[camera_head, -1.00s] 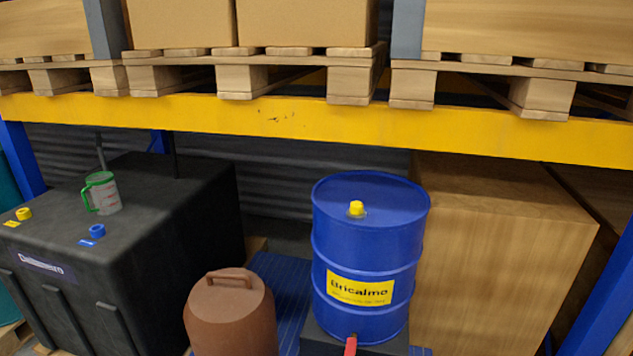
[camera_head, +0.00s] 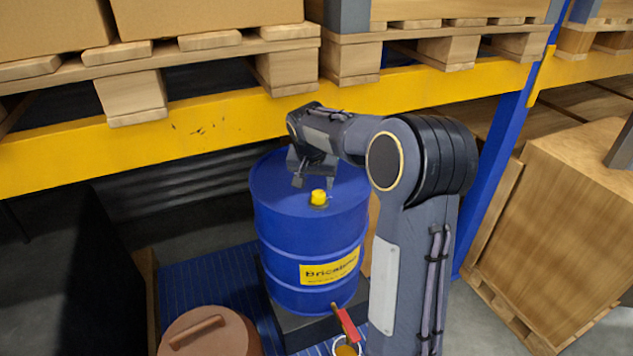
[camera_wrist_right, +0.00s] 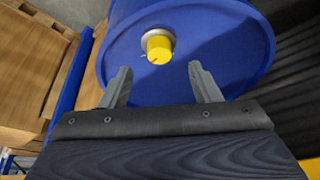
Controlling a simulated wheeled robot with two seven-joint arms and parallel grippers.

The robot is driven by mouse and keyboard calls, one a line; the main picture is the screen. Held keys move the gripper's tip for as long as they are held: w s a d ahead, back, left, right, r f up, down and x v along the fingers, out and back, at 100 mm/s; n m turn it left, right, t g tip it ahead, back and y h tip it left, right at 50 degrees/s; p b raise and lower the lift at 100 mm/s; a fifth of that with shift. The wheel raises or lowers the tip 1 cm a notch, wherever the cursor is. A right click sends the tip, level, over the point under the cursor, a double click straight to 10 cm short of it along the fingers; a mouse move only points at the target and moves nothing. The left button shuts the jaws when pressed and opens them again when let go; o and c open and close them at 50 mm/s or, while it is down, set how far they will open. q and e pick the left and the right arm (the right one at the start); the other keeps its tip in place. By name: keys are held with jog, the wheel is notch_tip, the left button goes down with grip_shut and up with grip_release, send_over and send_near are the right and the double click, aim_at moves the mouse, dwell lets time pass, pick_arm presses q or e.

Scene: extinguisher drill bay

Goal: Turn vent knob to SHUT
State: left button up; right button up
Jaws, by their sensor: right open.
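The yellow vent knob (camera_head: 318,197) sits on top of the blue drum (camera_head: 275,232), near the front of its lid. In the right wrist view the knob (camera_wrist_right: 159,46) stands on a pale round collar, beyond the fingertips and between their lines. My right gripper (camera_head: 313,184) is above the drum lid, just behind the knob in the head view. Its two fingers are spread and empty in the right wrist view (camera_wrist_right: 160,78), apart from the knob. My left gripper is not seen.
A yellow rack beam (camera_head: 215,128) with loaded pallets runs above and behind the drum. A brown lidded container (camera_head: 210,335) stands front left. A large wooden crate (camera_head: 565,220) stands at right.

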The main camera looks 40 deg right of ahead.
aim_at(319, 193)
jog(key=x, duration=0.2)
jog(key=p+x, duration=0.1)
jog(key=x, duration=0.2)
jog(key=d+x, duration=0.1)
jog(key=x, duration=0.2)
jog(key=shift+w+r+p, duration=0.15)
jog(key=shift+w+p, duration=0.25)
jog(key=shift+c, duration=0.3)
jog(key=c, duration=0.9)
